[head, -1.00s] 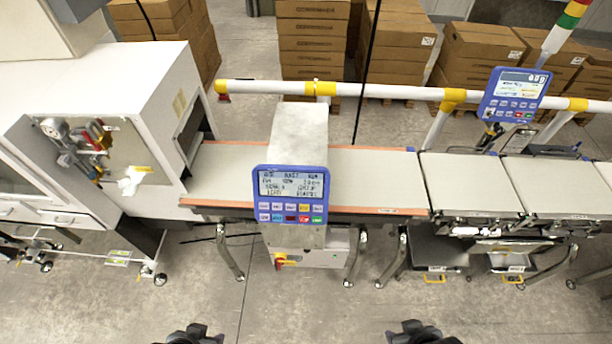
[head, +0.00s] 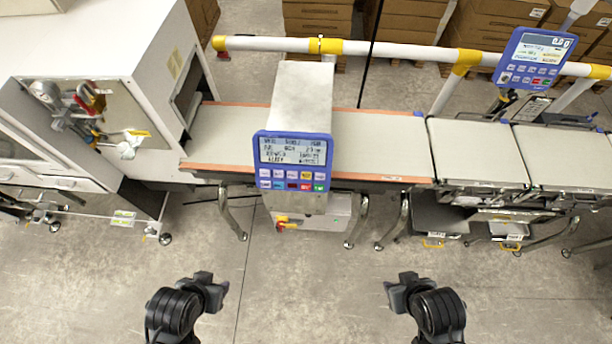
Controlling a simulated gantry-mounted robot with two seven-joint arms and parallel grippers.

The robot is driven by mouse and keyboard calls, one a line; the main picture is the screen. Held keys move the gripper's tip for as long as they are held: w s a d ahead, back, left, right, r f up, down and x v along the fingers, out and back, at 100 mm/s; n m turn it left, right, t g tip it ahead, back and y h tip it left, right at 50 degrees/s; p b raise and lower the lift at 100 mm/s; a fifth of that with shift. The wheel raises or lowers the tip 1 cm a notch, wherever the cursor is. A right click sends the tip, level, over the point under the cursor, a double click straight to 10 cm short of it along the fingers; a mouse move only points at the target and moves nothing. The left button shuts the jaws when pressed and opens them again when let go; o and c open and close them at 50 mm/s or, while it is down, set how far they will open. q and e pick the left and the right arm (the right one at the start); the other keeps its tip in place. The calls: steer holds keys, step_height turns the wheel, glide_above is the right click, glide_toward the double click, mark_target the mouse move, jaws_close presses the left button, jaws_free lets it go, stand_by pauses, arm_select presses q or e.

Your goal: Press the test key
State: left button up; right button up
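A blue control panel (head: 293,162) with a lit display and rows of small coloured keys is on the grey housing over the belt. The key labels are too small to read, so I cannot tell which is the test key. A second blue panel (head: 536,58) with a display and keys stands at the upper right. My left gripper (head: 213,287) is in front of the belt, below and left of the nearer panel. My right gripper (head: 398,289) is below and right of it. Both are apart from the panels, and their finger gaps are not clear.
The belt (head: 375,143) runs across the middle, with weighing platforms (head: 478,153) to the right. A white cabinet (head: 120,55) stands left. A white and yellow rail (head: 400,50) runs behind. Cartons (head: 415,20) are stacked at the back. The floor in front is clear.

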jaws_close()
steer(key=shift+w+r, duration=0.1)
steer(key=shift+w, duration=0.05)
stand_by(1.4)
